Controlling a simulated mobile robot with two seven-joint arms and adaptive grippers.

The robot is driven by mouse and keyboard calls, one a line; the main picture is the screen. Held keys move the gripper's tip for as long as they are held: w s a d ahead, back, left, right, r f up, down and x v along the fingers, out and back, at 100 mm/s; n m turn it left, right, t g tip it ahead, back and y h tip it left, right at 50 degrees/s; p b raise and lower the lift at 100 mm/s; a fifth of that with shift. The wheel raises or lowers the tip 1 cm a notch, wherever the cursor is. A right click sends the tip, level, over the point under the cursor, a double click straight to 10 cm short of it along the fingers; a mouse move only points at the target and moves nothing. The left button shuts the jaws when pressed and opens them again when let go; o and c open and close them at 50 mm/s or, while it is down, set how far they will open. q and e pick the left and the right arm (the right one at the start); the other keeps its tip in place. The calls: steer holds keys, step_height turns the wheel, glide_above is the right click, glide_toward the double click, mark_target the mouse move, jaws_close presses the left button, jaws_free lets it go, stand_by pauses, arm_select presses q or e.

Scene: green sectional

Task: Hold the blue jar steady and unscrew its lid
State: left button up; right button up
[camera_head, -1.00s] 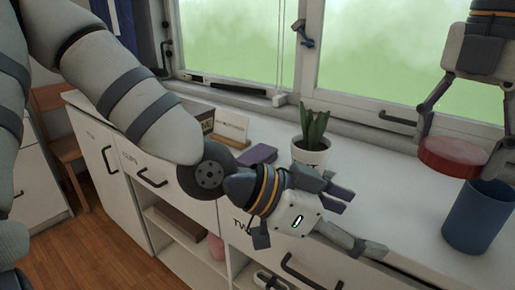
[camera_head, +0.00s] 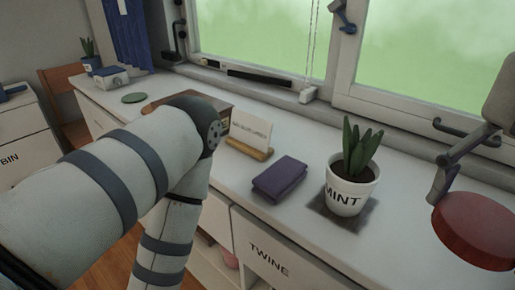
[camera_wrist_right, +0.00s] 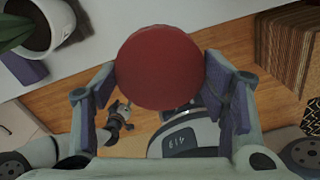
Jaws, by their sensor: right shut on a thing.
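The red round lid (camera_head: 478,230) is at the right edge of the head view, held above the white counter. It also shows in the right wrist view (camera_wrist_right: 160,67). My right gripper (camera_wrist_right: 162,84) is shut on the lid, one finger on each side. The blue jar is in neither current view. My left arm crosses the left of the head view, its gripper out of that picture. A small dark jointed shape in the right wrist view looks like my left gripper (camera_wrist_right: 120,118), too small to tell its jaws.
The white counter (camera_head: 325,240) runs below the window. A potted plant marked MINT (camera_head: 345,198) stands on a dark mat. A purple block (camera_head: 280,179), a card in a wooden stand (camera_head: 251,131) and a green disc (camera_head: 134,97) lie farther left. Bare counter lies between them.

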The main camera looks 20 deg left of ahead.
steer(key=shift+s+f, duration=0.1)
steer(key=shift+s, duration=0.2)
steer(key=w+a+f, duration=0.1)
steer(key=w+f, duration=0.3)
steer(key=w, duration=0.4)
glide_above(406, 222)
steer(key=s, duration=0.1)
step_height(406, 222, down, 5)
steer(key=shift+s+d+r, duration=0.1)
steer(key=shift+r, duration=0.05)
steer(key=shift+w+f, duration=0.2)
steer(key=shift+f, duration=0.1)
steer(key=shift+w+f+b, duration=0.15)
steer(key=shift+w+f, duration=0.05)
steer(key=shift+f, duration=0.8)
steer(key=shift+w+f+b, duration=0.15)
steer(key=shift+w+f, duration=0.05)
steer(key=shift+f, duration=0.8)
arm_select(q)
steer(key=shift+s+a+f+g, duration=0.15)
steer(key=shift+s+a+f, duration=0.1)
steer(key=shift+s, duration=0.3)
steer(key=shift+s+a+f+g, duration=0.15)
steer(key=shift+s+f, duration=0.1)
steer(key=shift+s, duration=0.25)
arm_select(e)
steer(key=o, duration=1.3)
steer(key=shift+c, duration=0.2)
